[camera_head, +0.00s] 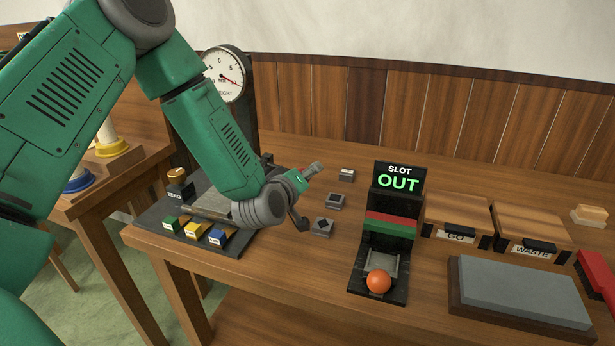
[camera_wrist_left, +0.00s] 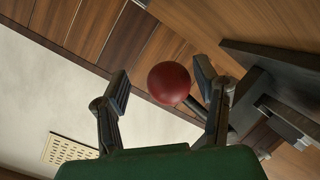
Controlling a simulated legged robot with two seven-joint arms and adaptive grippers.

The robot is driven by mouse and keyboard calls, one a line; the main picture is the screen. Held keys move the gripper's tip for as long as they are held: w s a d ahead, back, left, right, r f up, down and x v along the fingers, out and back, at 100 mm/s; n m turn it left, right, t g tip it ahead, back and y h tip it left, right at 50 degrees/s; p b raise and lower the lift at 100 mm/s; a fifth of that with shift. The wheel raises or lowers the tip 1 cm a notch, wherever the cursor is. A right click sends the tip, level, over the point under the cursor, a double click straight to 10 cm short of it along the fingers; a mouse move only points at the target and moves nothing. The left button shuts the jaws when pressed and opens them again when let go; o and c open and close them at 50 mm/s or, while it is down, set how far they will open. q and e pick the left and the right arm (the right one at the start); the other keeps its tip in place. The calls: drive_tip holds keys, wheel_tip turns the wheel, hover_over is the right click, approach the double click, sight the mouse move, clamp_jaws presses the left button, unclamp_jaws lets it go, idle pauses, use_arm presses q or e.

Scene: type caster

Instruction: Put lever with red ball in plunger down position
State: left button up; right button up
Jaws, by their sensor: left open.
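The dark red ball (camera_wrist_left: 169,83) of the lever shows in the left wrist view, with a dark rod running from it to the right, partly behind a finger. My left gripper (camera_wrist_left: 161,76) is open, with one finger on each side of the ball in the picture. I cannot tell whether either finger touches it or how deep it sits between them. In the head view my left gripper (camera_head: 308,195) is above the table, left of the slot stand. My right gripper is not in view.
A slot stand (camera_head: 399,208) reads "OUT", with an orange ball (camera_head: 378,282) at its front. A scale dial (camera_head: 224,74) stands behind my left arm. Small metal blocks (camera_head: 335,201) lie near the gripper. GO (camera_head: 457,215) and WASTE (camera_head: 531,228) boxes and a grey slab (camera_head: 520,291) are right.

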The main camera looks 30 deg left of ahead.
use_arm(q)
drive_tip(key=shift+w+a+f, duration=0.1)
drive_tip(key=shift+a+f, duration=0.1)
drive_tip(key=shift+a, duration=0.35)
drive_tip(key=shift+w+a+f, duration=0.1)
drive_tip(key=shift+a+f, duration=0.1)
drive_tip(key=shift+a, duration=0.35)
drive_tip(key=shift+d+r, duration=0.15)
drive_tip(key=shift+d, duration=0.45)
clamp_jaws()
drive_tip(key=shift+d, duration=0.3)
drive_tip(key=shift+a, duration=0.3)
drive_tip(key=shift+d+r+n, duration=0.15)
drive_tip(key=shift+r+n, duration=0.05)
drive_tip(key=shift+n, duration=0.1)
drive_tip(key=shift+r+n+h, duration=0.6)
drive_tip(key=shift+r+n, duration=0.4)
drive_tip(key=shift+r, duration=0.2)
drive_tip(key=shift+a+r+n+t+h, duration=0.25)
drive_tip(key=shift+r+n+h, duration=0.1)
drive_tip(key=shift+r+n, duration=0.45)
drive_tip(key=shift+a+r+n+t+h, duration=0.25)
drive_tip(key=shift+r+n+h, duration=0.1)
drive_tip(key=shift+r+n, duration=0.45)
drive_tip(key=shift+r, duration=0.1)
